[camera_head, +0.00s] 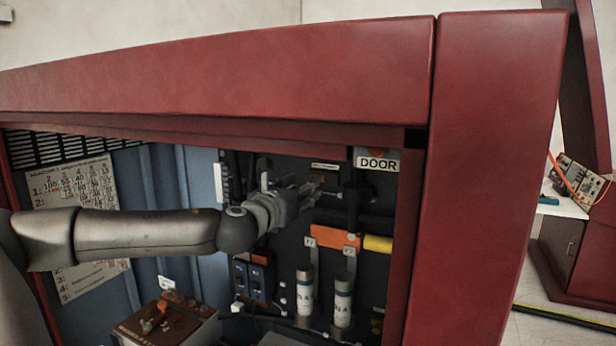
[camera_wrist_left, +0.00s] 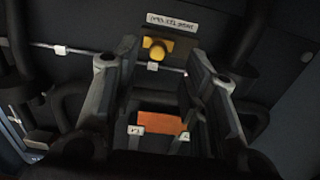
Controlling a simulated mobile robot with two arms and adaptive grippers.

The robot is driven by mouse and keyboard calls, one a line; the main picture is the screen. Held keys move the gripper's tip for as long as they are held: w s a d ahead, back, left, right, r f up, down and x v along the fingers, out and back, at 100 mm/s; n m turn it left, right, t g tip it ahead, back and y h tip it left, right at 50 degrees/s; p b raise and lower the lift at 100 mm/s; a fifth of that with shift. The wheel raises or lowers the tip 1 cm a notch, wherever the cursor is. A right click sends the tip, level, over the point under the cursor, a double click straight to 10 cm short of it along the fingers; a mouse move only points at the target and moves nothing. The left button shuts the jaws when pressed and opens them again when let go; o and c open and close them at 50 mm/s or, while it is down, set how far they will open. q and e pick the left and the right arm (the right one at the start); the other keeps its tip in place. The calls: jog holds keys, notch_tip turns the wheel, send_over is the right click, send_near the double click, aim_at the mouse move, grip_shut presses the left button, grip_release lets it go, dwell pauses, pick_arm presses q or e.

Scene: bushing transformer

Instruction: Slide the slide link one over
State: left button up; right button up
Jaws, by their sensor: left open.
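An orange flat bar (camera_head: 335,237), which looks like the slide link, is mounted on the dark back panel inside the red cabinet. White tags hang at its ends, above two upright white cylinders. It also shows in the left wrist view (camera_wrist_left: 162,122), low between my fingers and partly covered by them. My left gripper (camera_head: 312,190) reaches in from the left, above the bar and apart from it. In the left wrist view, its fingers (camera_wrist_left: 165,65) are spread with nothing between them. A round yellow knob (camera_wrist_left: 157,52) on a yellow plate lies beyond the fingertips. My right gripper is not in view.
The cabinet's red frame (camera_head: 495,180) stands right of my arm, with a top beam above. A DOOR label (camera_head: 377,162) hangs near the opening's upper right. Black pipes and a yellow cylinder (camera_head: 378,243) are close by. A brown box (camera_head: 168,320) stands low at left.

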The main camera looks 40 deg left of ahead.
pick_arm(q)
jog(key=shift+p+x, duration=0.6)
jog(key=shift+x, duration=1.45)
jog(key=shift+a, duration=0.1)
grip_shut()
